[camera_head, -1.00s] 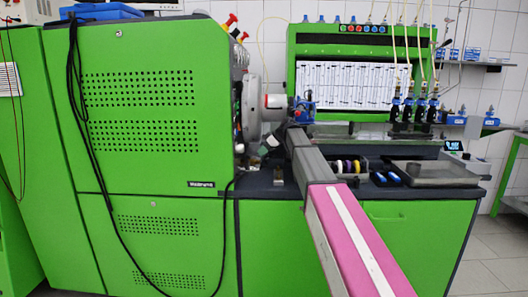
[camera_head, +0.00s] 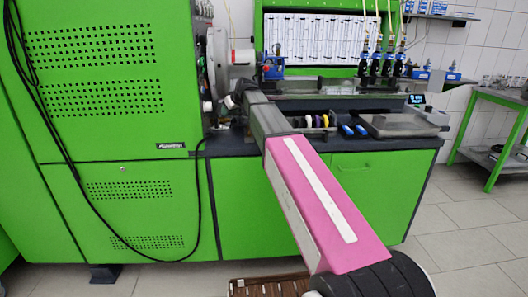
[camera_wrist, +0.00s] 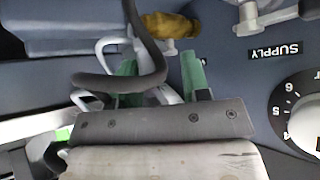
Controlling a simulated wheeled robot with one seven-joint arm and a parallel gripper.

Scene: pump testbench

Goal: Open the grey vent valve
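In the wrist view my gripper (camera_wrist: 160,66) shows two green fingers standing apart. A dark hose curves across the left finger and the gap. A light grey looped part (camera_wrist: 110,46) lies beside the left finger, and some grey metal shows between the fingers. I cannot tell whether the fingers touch it. No part is labelled as the vent valve, so I cannot tell surely which it is. A grey metal fitting (camera_wrist: 250,18) sits at top right by the upside-down SUPPLY label (camera_wrist: 275,50). In the head view my arm hides the gripper at the bench.
A numbered dial (camera_wrist: 302,112) is right of my gripper, and a brass-coloured part (camera_wrist: 170,24) is beyond the fingers. The green test bench (camera_head: 375,195) carries a grey tray (camera_head: 400,125). A green side table (camera_head: 497,97) stands right. Floor is free at the right front.

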